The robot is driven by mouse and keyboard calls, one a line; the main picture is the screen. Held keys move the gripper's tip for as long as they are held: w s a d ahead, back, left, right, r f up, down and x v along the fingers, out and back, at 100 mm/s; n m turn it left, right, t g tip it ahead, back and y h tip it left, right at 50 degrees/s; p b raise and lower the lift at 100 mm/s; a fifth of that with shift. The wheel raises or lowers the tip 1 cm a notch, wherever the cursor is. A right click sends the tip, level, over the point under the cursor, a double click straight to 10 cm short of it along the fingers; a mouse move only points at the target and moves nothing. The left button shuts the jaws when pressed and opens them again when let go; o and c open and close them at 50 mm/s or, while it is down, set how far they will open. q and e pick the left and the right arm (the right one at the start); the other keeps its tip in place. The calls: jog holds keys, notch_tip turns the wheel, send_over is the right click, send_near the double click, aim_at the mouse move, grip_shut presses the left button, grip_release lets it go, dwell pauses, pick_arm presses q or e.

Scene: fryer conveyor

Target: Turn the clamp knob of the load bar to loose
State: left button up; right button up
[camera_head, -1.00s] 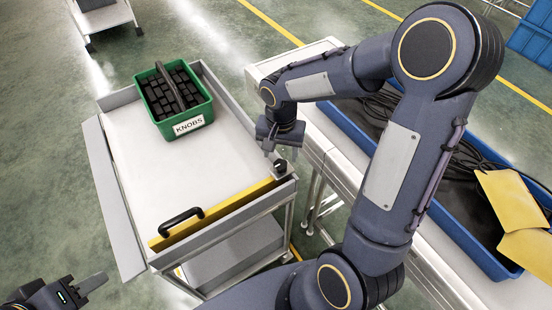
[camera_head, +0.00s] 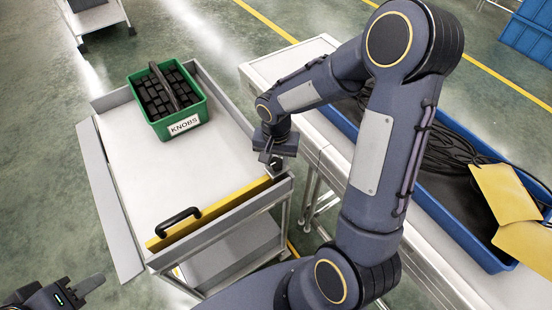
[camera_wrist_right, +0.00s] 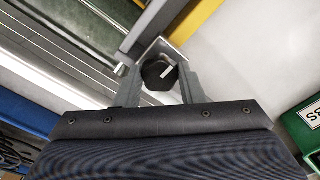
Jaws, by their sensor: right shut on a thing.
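The yellow load bar (camera_head: 222,211) lies across the near end of the cart, with a black handle (camera_head: 180,219) toward its left end. The black clamp knob (camera_wrist_right: 157,76) is at the bar's right end; a white line marks its face in the right wrist view. My right gripper (camera_head: 272,164) is over that end, and its fingers are shut on the knob, one on each side. In the head view the gripper mostly hides the knob. My left gripper (camera_head: 85,291) is at the bottom left corner, away from the cart; its jaw opening is unclear.
A green bin (camera_head: 188,131) labelled KNOBS, full of black pieces, stands at the cart's far end. The cart top (camera_head: 150,185) is otherwise bare. A conveyor table on the right carries a blue tray (camera_head: 460,235) with black cables and yellow sheets (camera_head: 503,195).

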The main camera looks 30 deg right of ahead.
jog(key=shift+n, duration=0.4)
jog(key=n+b, duration=0.1)
jog(key=n, duration=0.2)
jog(key=shift+n, duration=0.3)
jog(key=n+b, duration=0.1)
jog(key=n, duration=0.8)
jog(key=shift+d, duration=0.1)
jog(key=n, duration=0.4)
jog(key=shift+r, duration=0.1)
jog(key=shift+n, duration=0.4)
jog(key=o, duration=1)
